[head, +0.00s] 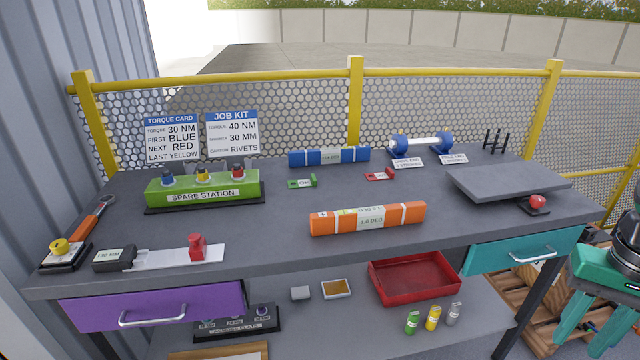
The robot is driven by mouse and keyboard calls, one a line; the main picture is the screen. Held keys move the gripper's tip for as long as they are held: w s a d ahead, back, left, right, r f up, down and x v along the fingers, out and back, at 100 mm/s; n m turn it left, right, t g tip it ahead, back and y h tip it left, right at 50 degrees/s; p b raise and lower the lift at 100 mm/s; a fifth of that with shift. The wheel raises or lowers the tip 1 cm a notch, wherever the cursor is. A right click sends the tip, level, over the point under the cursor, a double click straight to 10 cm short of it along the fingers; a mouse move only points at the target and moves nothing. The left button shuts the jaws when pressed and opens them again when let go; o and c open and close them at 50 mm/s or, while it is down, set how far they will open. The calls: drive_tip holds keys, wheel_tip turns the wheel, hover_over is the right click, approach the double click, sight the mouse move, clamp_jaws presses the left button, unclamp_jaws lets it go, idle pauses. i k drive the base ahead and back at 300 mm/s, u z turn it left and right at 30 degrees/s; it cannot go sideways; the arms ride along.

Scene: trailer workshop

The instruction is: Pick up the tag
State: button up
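Two small tag-like pieces lie on the grey bench top. A green one with a white label (302,181) is left of centre, in front of the blue tube. A red one with a pale label (379,175) lies to its right. I cannot tell which is the tag meant. My gripper (588,340) is at the right edge, teal with fingers pointing down, beyond the bench's right end and far from both pieces. Its fingers look spread apart with nothing visible between them, though it is partly cut off by the frame.
An orange tube (368,218) lies in front of the pieces, a blue tube (329,156) behind. The green spare station (205,187) stands left. A raised grey plate (508,182) and red button (537,203) are right. A red tray (414,280) sits on the lower shelf.

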sight(389, 174)
drive_tip(key=u, duration=2.35)
drive_tip(key=k, duration=1.45)
drive_tip(key=z, duration=1.5)
drive_tip(key=i, duration=1.55)
